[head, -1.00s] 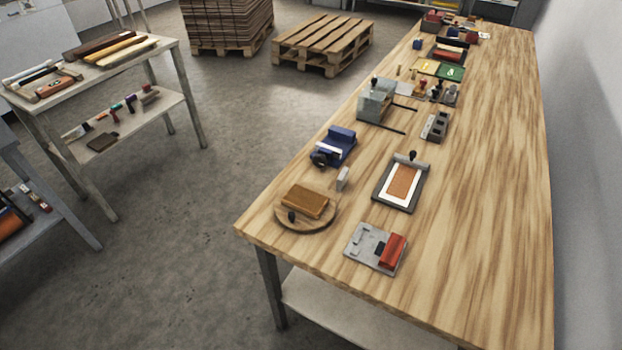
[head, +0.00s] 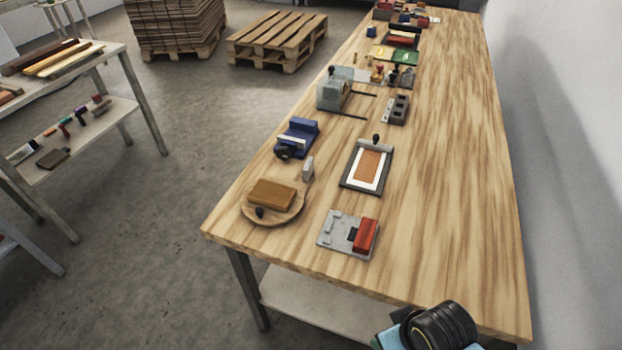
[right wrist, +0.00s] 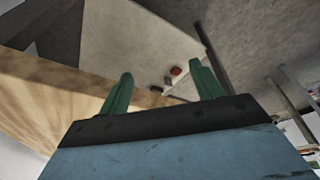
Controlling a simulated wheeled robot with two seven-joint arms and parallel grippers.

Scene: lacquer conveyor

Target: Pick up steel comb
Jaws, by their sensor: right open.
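I cannot pick out the steel comb for certain. A small grey upright piece (head: 308,168) stands on the long wooden table beside the round wooden board; it is too small to tell whether it is the comb. My right gripper (right wrist: 162,72) shows in the right wrist view with its two green fingers apart and nothing between them. It is near the table's edge. In the head view only a part of my right arm shows, at the bottom right over the table's near end. My left gripper is in neither view.
The round board (head: 289,219) holds a brown block (head: 272,194). Near it are a grey plate (head: 330,232) with a red block (head: 366,235), a clipboard-like frame (head: 350,182) and a blue device (head: 297,139). The table's right side (head: 450,190) is clear. A shelf rack (head: 118,115) stands left.

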